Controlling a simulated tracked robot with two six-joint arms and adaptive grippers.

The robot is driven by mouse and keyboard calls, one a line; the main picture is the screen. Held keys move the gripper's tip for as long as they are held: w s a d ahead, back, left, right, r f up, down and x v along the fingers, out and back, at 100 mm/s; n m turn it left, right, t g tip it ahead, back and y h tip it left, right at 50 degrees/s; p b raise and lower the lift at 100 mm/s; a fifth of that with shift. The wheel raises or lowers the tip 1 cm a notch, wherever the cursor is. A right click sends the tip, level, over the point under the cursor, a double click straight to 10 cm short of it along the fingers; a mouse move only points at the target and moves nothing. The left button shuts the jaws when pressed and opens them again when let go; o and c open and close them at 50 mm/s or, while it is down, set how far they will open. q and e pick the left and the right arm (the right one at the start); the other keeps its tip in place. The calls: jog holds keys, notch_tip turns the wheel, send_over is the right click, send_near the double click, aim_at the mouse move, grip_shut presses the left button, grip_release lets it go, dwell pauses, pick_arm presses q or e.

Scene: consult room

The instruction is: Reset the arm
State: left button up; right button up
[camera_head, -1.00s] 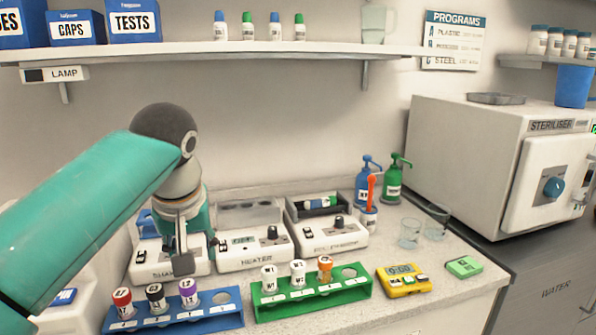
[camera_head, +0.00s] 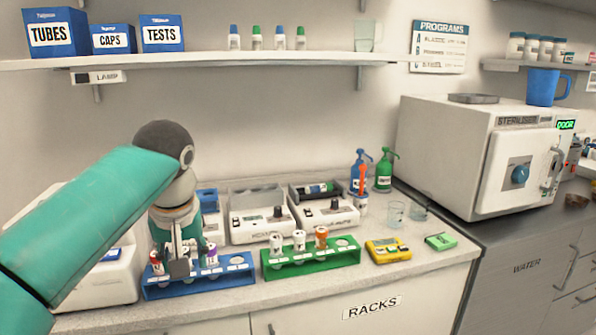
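My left arm comes in from the left, and its gripper (camera_head: 180,264) points down at the blue rack (camera_head: 215,279). Its fingers overlap the middle of the rack in the picture and hide most of the middle tube. I cannot tell whether they touch or hold that tube, or whether they are open. A red-capped tube (camera_head: 157,262) shows left of the fingers and a purple-capped tube (camera_head: 210,256) right of them, both in the blue rack. My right gripper is not in view.
A green rack (camera_head: 340,254) with several tubes, a yellow timer (camera_head: 388,250) and a green box (camera_head: 440,241) lie on the counter. The heater (camera_head: 262,224) and another device (camera_head: 325,213) stand behind. The steriliser (camera_head: 485,155) is at right. A shelf (camera_head: 250,57) runs above.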

pick_arm(q)
jog(key=s+a+f+m+g+h+p, duration=0.1)
jog(key=s+f+g+p, duration=0.2)
jog(key=f, duration=1.1)
jog(key=s+a+f+g+p, duration=0.2)
jog(key=s+f+g+p, duration=0.15)
jog(key=f, duration=1.05)
jog(key=s+d+f+t+h, duration=0.1)
jog(key=s+d+f+h, duration=0.1)
jog(key=s+d+f, duration=0.3)
jog(key=s+d+f+t+h+p, duration=0.1)
jog(key=s+d+f, duration=0.4)
jog(key=s+f, duration=0.6)
jog(key=shift+s+m+t+h+p, duration=0.3)
jog(key=shift+s+t+h, duration=0.35)
jog(key=shift+s+h, duration=0.25)
